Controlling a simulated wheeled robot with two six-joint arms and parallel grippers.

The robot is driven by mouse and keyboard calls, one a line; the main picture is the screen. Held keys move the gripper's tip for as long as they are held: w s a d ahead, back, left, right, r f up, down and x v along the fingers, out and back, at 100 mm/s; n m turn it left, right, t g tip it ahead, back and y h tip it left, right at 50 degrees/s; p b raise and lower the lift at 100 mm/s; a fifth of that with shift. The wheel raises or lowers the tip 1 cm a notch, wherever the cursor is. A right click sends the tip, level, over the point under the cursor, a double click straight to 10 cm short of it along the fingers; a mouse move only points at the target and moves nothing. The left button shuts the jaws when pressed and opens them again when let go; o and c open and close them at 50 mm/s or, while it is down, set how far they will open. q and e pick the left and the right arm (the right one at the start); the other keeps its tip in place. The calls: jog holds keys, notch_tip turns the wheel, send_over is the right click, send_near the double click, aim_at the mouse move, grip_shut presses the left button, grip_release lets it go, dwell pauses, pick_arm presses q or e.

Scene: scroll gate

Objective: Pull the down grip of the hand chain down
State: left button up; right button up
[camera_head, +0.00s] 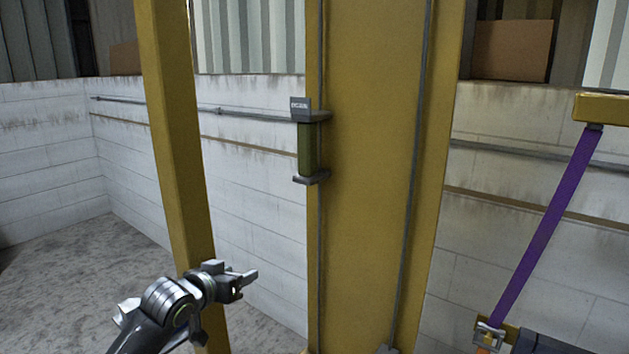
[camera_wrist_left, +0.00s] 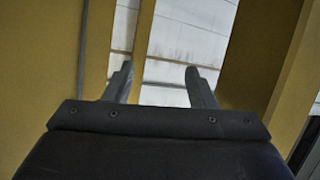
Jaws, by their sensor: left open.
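An olive-green grip (camera_head: 308,150) with dark plates at its top and bottom sits on the thin left chain (camera_head: 321,240) of the yellow column. A small tag (camera_head: 300,104) stands on its top plate; I cannot read its lettering for certain. My left gripper (camera_head: 246,283) is open and empty, below and left of the grip, apart from it. In the left wrist view, its two fingers (camera_wrist_left: 160,82) stand apart, with pale wall and yellow posts beyond; the grip is not recognisable there. My right gripper is not in view.
A yellow post (camera_head: 175,130) stands left of the wide yellow column (camera_head: 370,150), close to my left gripper. A second thin line (camera_head: 420,130) runs down the column's right side. A purple strap (camera_head: 545,225) hangs at right. A pale block wall (camera_head: 260,160) is behind.

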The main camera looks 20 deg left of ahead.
pick_arm(q)
jog(key=d+r+m+t+h+p, duration=0.1)
jog(key=d+r, duration=0.1)
jog(key=r, duration=0.7)
jog(key=d+r+m+t+h, duration=0.1)
jog(key=d+r, duration=0.1)
jog(key=r, duration=0.7)
jog(key=m+t+h+p, duration=0.1)
jog(key=m+h+p, duration=0.1)
jog(key=h, duration=0.1)
send_near(313, 133)
jog(key=p+x, duration=0.1)
jog(key=x, duration=0.2)
jog(key=a+p+x, duration=0.1)
jog(key=p+x, duration=0.1)
jog(key=x, duration=0.2)
jog(key=p+x, duration=0.2)
jog(key=x, duration=0.1)
jog(key=shift+w+a+f, duration=0.1)
jog(key=shift+w+f, duration=0.1)
jog(key=shift+w, duration=0.4)
jog(key=shift+w+d+f+p, duration=0.1)
jog(key=shift+w+d+p, duration=0.1)
jog(key=shift+w+p, duration=0.35)
jog(key=shift+w, duration=0.1)
grip_shut()
